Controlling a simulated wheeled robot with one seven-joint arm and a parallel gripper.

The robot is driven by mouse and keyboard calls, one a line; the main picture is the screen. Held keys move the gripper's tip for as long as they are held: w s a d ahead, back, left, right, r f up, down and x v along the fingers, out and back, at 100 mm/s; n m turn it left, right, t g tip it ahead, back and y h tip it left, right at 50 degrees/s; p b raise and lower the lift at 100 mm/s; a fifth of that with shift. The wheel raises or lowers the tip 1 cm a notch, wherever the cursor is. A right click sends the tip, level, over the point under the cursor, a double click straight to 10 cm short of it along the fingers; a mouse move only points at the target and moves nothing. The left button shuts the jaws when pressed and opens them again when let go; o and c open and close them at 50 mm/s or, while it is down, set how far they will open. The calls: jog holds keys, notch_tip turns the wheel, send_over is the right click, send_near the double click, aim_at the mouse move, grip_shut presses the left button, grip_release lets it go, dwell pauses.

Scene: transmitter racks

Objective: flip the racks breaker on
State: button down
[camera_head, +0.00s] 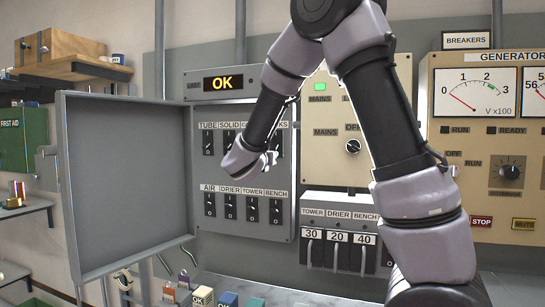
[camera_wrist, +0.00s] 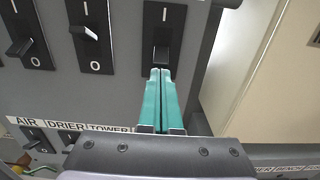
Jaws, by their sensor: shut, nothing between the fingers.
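The breaker panel (camera_head: 243,228) stands open with two rows of black switches. The racks breaker (camera_head: 277,143) is at the right end of the top row, its label partly hidden by my arm. In the wrist view the racks breaker (camera_wrist: 163,30) is the rightmost black plate, marked I at the top. My gripper (camera_head: 271,160) also shows in the head view.
Neighbouring switches (camera_wrist: 85,35) sit close to the left, and a lower row (camera_head: 230,207) lies below. The open panel door (camera_head: 125,185) stands to the left. A fuse block (camera_head: 338,243) is at lower right. The display (camera_head: 222,83) reads OK.

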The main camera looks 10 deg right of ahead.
aim_at(275, 145)
jog(key=shift+r+g+y, duration=0.15)
jog(key=shift+g+y, duration=0.15)
jog(key=shift+g, duration=0.2)
jog(key=shift+s+a+r, duration=0.1)
jog(key=shift+s+r, duration=0.1)
jog(key=shift+r, duration=0.1)
jog(key=shift+s+a+r+g+y, duration=0.1)
jog(key=shift+s+r+g+y, duration=0.05)
jog(key=shift+r+g+y, duration=0.55)
notch_tip(275, 145, up, 2)
jog(key=g+y, duration=0.1)
jog(key=g, duration=0.3)
jog(key=shift+y, duration=0.4)
jog(key=shift+f, duration=0.1)
jog(key=shift+r, duration=0.8)
jog(key=shift+r, duration=0.1)
